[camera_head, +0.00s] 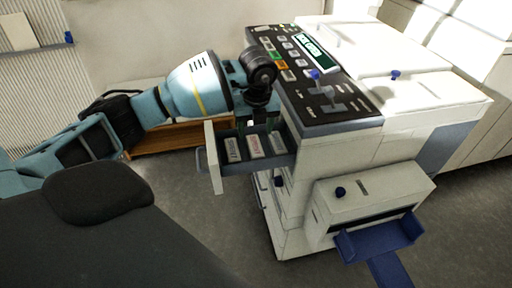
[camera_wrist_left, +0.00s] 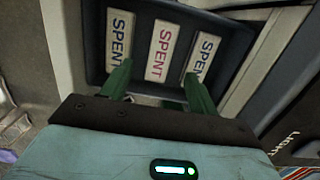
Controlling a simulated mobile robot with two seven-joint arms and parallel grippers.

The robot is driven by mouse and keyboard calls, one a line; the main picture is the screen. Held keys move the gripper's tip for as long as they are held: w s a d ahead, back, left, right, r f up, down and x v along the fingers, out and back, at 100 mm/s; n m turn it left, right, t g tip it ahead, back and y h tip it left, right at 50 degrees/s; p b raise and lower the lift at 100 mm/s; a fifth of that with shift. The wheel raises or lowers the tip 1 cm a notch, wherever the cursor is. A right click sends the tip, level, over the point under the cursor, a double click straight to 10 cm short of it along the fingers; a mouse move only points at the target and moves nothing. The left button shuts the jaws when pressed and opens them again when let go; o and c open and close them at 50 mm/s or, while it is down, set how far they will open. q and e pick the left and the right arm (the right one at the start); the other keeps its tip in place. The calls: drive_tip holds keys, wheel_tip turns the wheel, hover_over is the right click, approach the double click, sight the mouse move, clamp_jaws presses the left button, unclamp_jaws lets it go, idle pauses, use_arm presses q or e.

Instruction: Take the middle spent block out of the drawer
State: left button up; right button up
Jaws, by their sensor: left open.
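The drawer (camera_head: 216,172) of the white machine is pulled out and holds three pale blocks in a row. The middle block (camera_head: 255,146) has red "SPENT" lettering; it also shows in the left wrist view (camera_wrist_left: 162,53). The blocks beside it (camera_head: 233,149) (camera_head: 277,142) have dark lettering. My left gripper (camera_head: 262,124) is over the back of the drawer, open and empty. In the left wrist view its green fingers (camera_wrist_left: 158,87) point at the drawer, one on each side of the middle block's near end. I cannot tell whether they touch it. My right gripper is not in view.
The machine's control panel (camera_head: 310,70) with buttons and a lever stands right behind my left gripper. A front unit with a blue tray (camera_head: 380,238) juts out at lower right. A wooden shelf (camera_head: 170,137) is behind the drawer. The grey floor left of the machine is open.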

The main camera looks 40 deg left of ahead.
sight(255, 145)
use_arm(q)
drive_tip(key=shift+w+a+f, duration=0.15)
drive_tip(key=shift+f, duration=1.5)
drive_tip(key=shift+w+a+f, duration=0.1)
drive_tip(key=shift+w+f, duration=0.05)
drive_tip(key=shift+f, duration=1.45)
drive_tip(key=c, duration=1.1)
drive_tip(key=shift+o, duration=0.2)
drive_tip(key=shift+r, duration=0.15)
wheel_tip(255, 145, up, 10)
